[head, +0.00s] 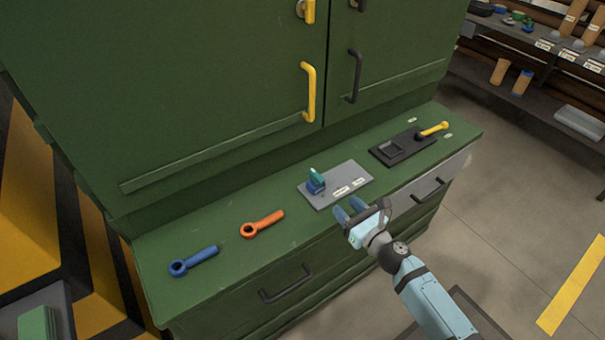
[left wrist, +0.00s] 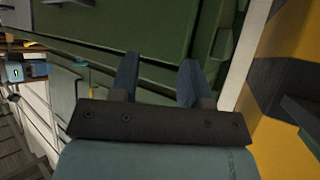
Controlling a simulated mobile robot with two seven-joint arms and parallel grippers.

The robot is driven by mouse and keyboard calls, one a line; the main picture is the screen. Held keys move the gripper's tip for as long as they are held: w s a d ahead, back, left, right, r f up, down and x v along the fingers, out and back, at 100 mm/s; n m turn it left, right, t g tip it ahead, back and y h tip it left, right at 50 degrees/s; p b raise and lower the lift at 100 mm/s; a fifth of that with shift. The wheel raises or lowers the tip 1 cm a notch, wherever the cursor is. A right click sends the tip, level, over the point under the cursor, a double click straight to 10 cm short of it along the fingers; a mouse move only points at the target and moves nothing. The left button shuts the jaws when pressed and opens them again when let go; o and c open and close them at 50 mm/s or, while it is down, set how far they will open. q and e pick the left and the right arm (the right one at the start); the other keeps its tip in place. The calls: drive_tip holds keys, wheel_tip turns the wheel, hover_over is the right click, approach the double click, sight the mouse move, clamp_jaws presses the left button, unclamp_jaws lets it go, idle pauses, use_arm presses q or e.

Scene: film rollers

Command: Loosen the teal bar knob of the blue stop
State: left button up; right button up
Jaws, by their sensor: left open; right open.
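The blue stop (head: 314,187) stands at the left part of a grey plate (head: 327,204) on the green cabinet's ledge. Its teal bar knob (head: 317,175) sits on top, tilted. My right gripper (head: 349,211) is open and empty, just in front of the plate's front edge and apart from the knob. My left gripper (left wrist: 158,72) shows only in the left wrist view, open with nothing between its fingers, in front of green cabinet surfaces. The left gripper is outside the head view.
An orange ring-ended tool (head: 262,223) and a blue one (head: 193,260) lie left of the plate. A black tray (head: 402,148) with a yellow-handled lever (head: 433,129) lies to the right. Cabinet doors with a yellow handle (head: 308,92) and a black handle (head: 354,76) rise behind.

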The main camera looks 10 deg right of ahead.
sight(316, 174)
drive_tip(key=x, duration=1.3)
drive_tip(key=shift+w, duration=0.35)
drive_tip(key=shift+c, duration=0.4)
clamp_jaws()
